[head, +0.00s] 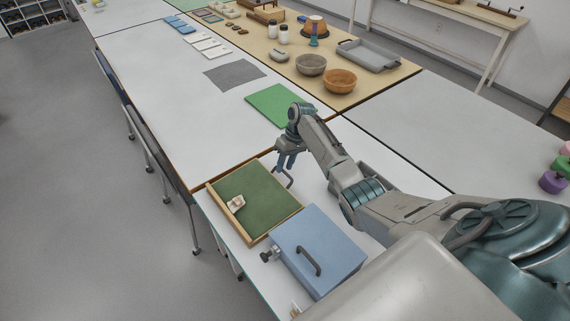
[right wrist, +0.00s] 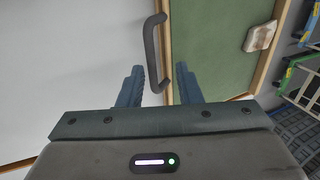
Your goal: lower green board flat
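The green board (head: 258,193) has a light wooden edge and lies at the near end of the white table; whether it is tilted I cannot tell. In the right wrist view the board (right wrist: 215,45) fills the upper right. A dark bent handle (right wrist: 150,45) stands at its edge. My right gripper (head: 287,165) is just above the board's far right edge. Its blue fingers (right wrist: 159,75) are apart, with the handle showing between them; contact is not visible. A small pale piece (head: 236,204) is on the board near its left edge. My left gripper is not in view.
A blue box with a dark handle (head: 318,250) stands close beside the board, on the near side. A bright green mat (head: 276,106) and a grey mat (head: 235,75) lie farther back. Bowls (head: 340,81) stand on the tan surface. The white table left of the mats is clear.

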